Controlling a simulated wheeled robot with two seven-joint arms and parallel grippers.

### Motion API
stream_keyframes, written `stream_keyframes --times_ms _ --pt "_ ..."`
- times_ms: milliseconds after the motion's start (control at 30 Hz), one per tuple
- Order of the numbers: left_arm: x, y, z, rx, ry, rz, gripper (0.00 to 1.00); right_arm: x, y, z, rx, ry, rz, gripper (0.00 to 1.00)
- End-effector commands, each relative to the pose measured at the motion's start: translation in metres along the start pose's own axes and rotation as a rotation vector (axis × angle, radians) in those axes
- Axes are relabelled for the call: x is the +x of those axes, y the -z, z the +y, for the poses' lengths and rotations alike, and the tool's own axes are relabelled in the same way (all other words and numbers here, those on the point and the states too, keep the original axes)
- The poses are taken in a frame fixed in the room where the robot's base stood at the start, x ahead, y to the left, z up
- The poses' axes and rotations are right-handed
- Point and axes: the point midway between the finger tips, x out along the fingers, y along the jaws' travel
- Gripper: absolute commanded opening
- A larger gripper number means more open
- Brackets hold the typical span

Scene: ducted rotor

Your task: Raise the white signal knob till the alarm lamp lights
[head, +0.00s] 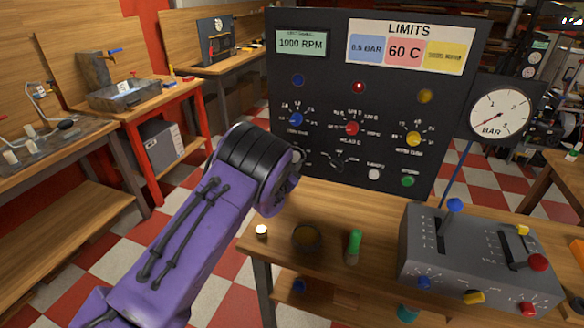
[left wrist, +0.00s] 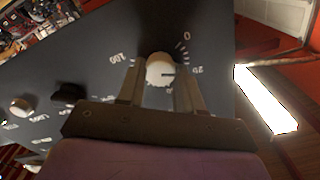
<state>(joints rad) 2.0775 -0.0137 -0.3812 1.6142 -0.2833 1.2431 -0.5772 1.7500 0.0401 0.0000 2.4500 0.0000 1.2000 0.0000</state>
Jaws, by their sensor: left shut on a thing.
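The white signal knob (left wrist: 160,68) shows in the left wrist view on the dark panel, with scale marks such as 0, 20 and 100 around it. A dark pointer line on it lies near the 20. My left gripper (left wrist: 159,75) is shut on it, one finger on each side. In the head view my purple left arm hides this knob and the fingertips. The round lamps on the panel are blue (head: 298,80), red (head: 359,86) and yellow (head: 425,96). The red one has a bright spot; I cannot tell whether it is lit. My right gripper is out of view.
The panel (head: 340,60) carries a 1000 RPM display (head: 301,42), a LIMITS card (head: 409,46) and several other knobs. A BAR gauge (head: 499,113) stands at its right. A grey lever box (head: 470,262) and a green-topped object (head: 354,246) stand on the bench (head: 330,205).

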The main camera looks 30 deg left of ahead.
Motion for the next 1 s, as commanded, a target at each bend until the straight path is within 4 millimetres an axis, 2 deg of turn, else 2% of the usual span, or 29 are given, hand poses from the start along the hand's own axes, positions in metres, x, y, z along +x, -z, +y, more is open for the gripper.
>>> stream_keyframes --times_ms 100,333,900,933,1000 --pt "0.0 -0.002 0.002 0.066 -0.001 0.001 0.05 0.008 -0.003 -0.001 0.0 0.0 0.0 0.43" --pt "0.0 -0.001 0.001 0.148 -0.001 0.0 0.05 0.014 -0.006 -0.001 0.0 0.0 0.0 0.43" --pt "0.0 0.0 0.0 0.179 -0.001 -0.001 0.05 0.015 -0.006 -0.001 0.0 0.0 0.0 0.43" --pt "0.0 0.0 0.0 0.179 -0.001 -0.001 0.39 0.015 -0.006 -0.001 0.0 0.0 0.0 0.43" --pt "0.0 0.0 0.0 0.178 -0.001 -0.001 0.61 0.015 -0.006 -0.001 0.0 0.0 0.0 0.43"
